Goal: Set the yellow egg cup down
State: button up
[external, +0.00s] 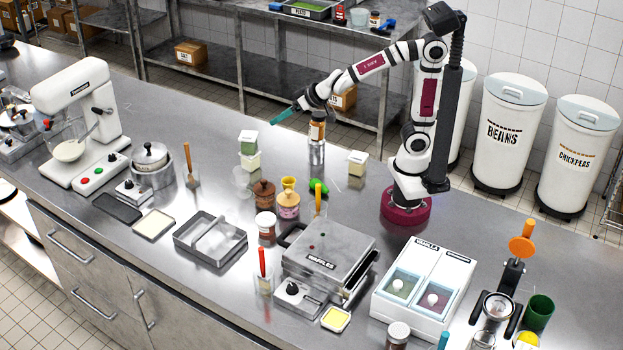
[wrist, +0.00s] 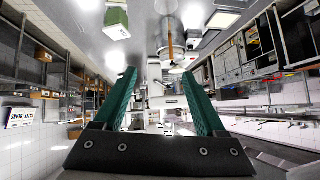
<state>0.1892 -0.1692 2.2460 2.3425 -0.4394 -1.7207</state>
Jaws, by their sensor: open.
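The yellow egg cup (external: 288,183) is upright in the middle of the steel counter in the external view. It shows just above a patterned pink-and-yellow pot (external: 288,206); I cannot tell whether it stands on the pot or behind it. My gripper (external: 276,118) is raised well above the counter, up and slightly left of the cup, and apart from it. In the wrist view my gripper (wrist: 160,75) has its two teal fingers spread with nothing between them. I cannot make out the egg cup in the wrist view.
Near the cup are a brown lidded pot (external: 263,193), a green item (external: 318,187) and a jar (external: 265,225). The waffle iron (external: 328,250) stands in front. Clear counter lies at the back left.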

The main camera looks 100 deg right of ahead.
jog(key=s+d+f+g, duration=0.1)
jog(key=s+f+g, duration=0.2)
jog(key=s+f, duration=0.1)
send_near(284, 185)
jog(key=d+f, duration=0.2)
jog(key=d, duration=0.2)
jog(key=x, duration=0.6)
jog(key=a+x, duration=0.1)
jog(key=x, duration=0.2)
jog(key=shift+d+f, duration=0.15)
jog(key=shift+f, duration=0.4)
grip_shut()
jog(key=shift+r, duration=0.15)
